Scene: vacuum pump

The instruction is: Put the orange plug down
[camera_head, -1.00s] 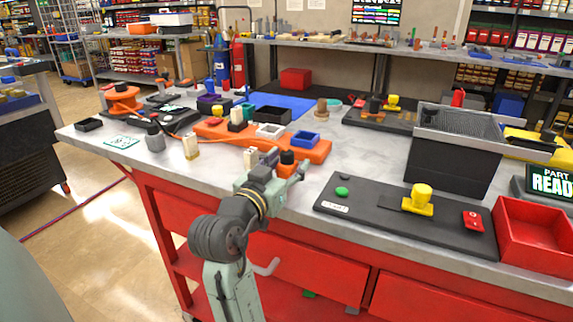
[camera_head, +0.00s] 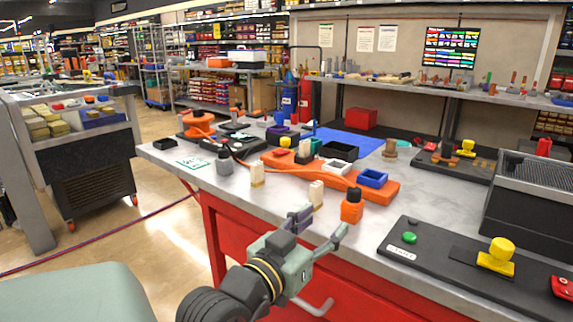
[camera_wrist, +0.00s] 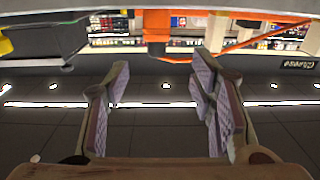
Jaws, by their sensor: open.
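The orange plug (camera_head: 351,209), an orange body with a black top, stands upright near the front edge of the grey workbench (camera_head: 288,203). My gripper (camera_head: 320,225) is in front of the bench edge, just left of and nearer than the plug. Its two fingers are spread with nothing between them. In the wrist view the open fingers (camera_wrist: 160,80) also show an empty gap. An orange shape crosses the top of that view; I cannot tell whether it is the plug.
A long orange block (camera_head: 380,190) with a blue tray (camera_head: 372,178) lies behind the plug. A black panel (camera_head: 440,258) with a green button and yellow knob lies to the right.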

